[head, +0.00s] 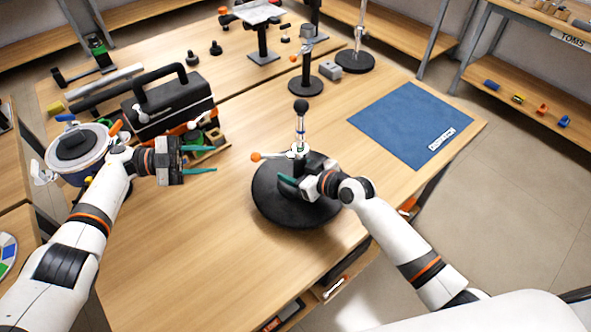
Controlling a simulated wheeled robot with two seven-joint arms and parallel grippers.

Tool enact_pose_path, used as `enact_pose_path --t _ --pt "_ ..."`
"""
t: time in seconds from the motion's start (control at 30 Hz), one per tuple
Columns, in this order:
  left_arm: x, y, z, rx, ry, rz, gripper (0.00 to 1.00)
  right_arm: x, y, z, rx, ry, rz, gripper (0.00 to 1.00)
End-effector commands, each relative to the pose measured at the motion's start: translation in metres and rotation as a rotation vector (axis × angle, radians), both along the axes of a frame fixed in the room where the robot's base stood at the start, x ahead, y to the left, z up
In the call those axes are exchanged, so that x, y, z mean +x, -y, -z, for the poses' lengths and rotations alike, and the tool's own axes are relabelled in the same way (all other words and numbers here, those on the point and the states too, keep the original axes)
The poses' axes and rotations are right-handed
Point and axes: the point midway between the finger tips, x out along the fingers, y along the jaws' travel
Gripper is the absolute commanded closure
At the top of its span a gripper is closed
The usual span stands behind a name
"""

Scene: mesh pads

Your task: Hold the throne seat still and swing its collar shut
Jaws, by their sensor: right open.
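The throne seat (272,204) is a round black disc lying on the table, with a metal post topped by a black ball (301,106) standing up from it. The collar (297,153) is a light metal part low on the post. Its lever with an orange tip (255,157) sticks out to the left; whether the collar is closed is too small to tell. My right gripper (288,180) is open over the seat, close to the post's foot. One teal finger shows and contact is unclear. My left gripper (208,156) is open and empty, left of the seat.
A blue mat (415,122) lies at the right. A black toolbox (170,100) and a round silver pot-like item (80,150) stand near my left arm. Several stands (306,85) are behind the seat. The table in front of my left gripper is clear.

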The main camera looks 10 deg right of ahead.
Motion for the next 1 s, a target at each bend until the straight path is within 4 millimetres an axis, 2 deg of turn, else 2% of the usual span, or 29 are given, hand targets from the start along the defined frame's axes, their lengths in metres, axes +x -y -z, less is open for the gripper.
enact_pose_path --t 0.1,0.43,0.63,0.67,0.83,1.0 --pt "0.0 0.0001 0.0 0.0 0.0 0.0 0.64 -0.0002 0.0001 0.0 0.0 0.0 0.0 0.44" --pt "0.0 0.0001 0.0 0.0 0.0 0.0 0.64 -0.0003 0.0004 0.0001 -0.001 -0.001 0.0 0.98" --pt "0.0 0.0001 0.0 0.0 0.0 0.0 0.64 -0.0004 0.0005 0.0002 -0.001 -0.001 0.0 1.0" --pt "0.0 0.0001 0.0 0.0 0.0 0.0 0.64 -0.0004 0.0005 0.0002 0.0 -0.001 0.0 0.71" --pt "0.0 0.0 0.0 0.0 0.0 0.0 0.64 -0.0004 0.0006 0.0003 0.0 -0.001 0.0 0.99" --pt "0.0 0.0 0.0 0.0 0.0 0.0 0.64 -0.0004 0.0006 0.0004 0.0 -0.001 0.0 1.0"
